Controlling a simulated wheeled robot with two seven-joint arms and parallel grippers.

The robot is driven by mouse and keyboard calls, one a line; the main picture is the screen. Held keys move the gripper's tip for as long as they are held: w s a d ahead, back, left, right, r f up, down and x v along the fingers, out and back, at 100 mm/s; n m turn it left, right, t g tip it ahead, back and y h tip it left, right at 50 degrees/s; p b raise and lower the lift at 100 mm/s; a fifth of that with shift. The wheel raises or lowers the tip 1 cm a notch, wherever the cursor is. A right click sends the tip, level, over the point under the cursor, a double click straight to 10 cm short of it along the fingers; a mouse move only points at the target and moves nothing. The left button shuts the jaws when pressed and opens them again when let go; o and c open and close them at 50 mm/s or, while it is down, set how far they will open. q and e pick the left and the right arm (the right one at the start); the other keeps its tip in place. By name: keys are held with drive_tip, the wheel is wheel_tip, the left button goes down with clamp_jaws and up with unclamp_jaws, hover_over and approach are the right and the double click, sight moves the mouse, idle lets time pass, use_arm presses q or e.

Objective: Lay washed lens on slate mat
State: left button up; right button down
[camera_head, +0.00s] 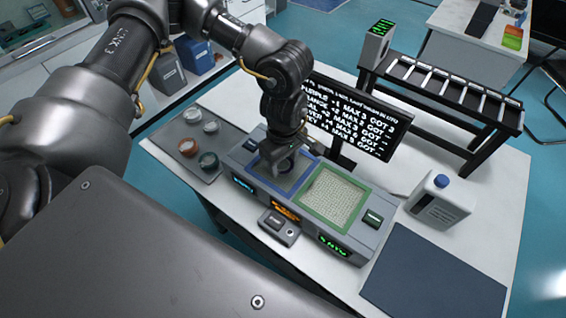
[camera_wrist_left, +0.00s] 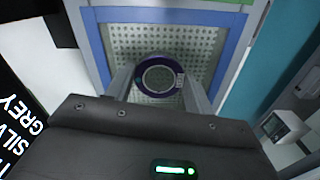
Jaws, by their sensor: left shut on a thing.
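A lens with a purple rim (camera_wrist_left: 158,78) sits between the fingers of my left gripper (camera_wrist_left: 158,92) in the left wrist view. The gripper is shut on it over the blue-framed basin (camera_wrist_left: 232,50), which has a perforated floor. In the head view my left gripper (camera_head: 283,170) points down into this basin and hides the lens. I cannot tell whether the lens touches the basin floor. A dark slate mat (camera_head: 433,278) lies bare at the table's front right. My right gripper is not in view.
The green-framed basin (camera_head: 335,197) adjoins the blue one on a grey station. A screen (camera_head: 355,115) and a black rack (camera_head: 450,85) stand behind. A grey tray (camera_head: 180,135) with several round pieces lies left.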

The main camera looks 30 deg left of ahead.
use_arm(q)
drive_tip(key=shift+r, duration=0.1)
drive_tip(key=shift+r+b, duration=0.25)
drive_tip(key=shift+b, duration=0.1)
drive_tip(key=shift+d+r+b, duration=0.2)
drive_tip(key=shift+r+b, duration=0.5)
drive_tip(key=shift+r, duration=0.55)
drive_tip(key=s+d+r+b, duration=0.4)
drive_tip(key=s+d+r, duration=0.6)
drive_tip(key=m+p, duration=1.3)
drive_tip(key=m, duration=0.1)
hover_over(285, 166)
drive_tip(key=s+a, duration=0.2)
drive_tip(key=s, duration=0.2)
drive_tip(key=shift+w+r, duration=0.1)
drive_tip(key=shift+r, duration=0.3)
drive_tip(key=shift+d, duration=0.1)
